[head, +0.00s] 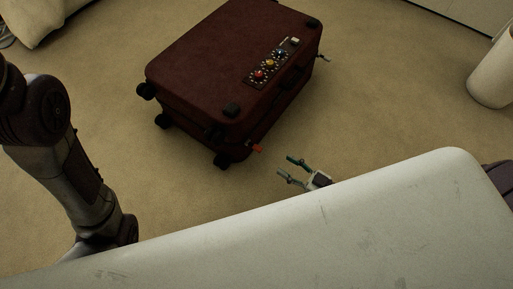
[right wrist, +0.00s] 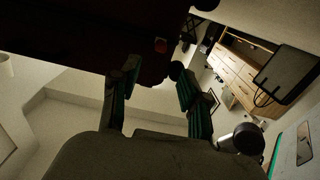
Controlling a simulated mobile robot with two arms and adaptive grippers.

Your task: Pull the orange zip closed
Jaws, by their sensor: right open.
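A dark red suitcase (head: 200,65) lies flat on the carpet in the head view. Its orange zip pull (head: 258,149) sticks out at the near corner, low on the side. My right gripper (head: 286,165) is open and empty, just right of and slightly nearer than the pull, apart from it, its fingers pointing toward the suitcase. In the right wrist view the suitcase is a dark shape (right wrist: 70,28) across the top. The orange pull (right wrist: 161,45) shows ahead, between and beyond the open fingers (right wrist: 155,67). My left arm shows at the left; its gripper is out of view.
A dial panel (head: 270,64) is on the suitcase's top. A pale cylindrical bin (head: 492,80) stands at the right. A wooden drawer unit (right wrist: 240,70) shows in the right wrist view. Bare carpet (head: 390,100) lies right of the suitcase.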

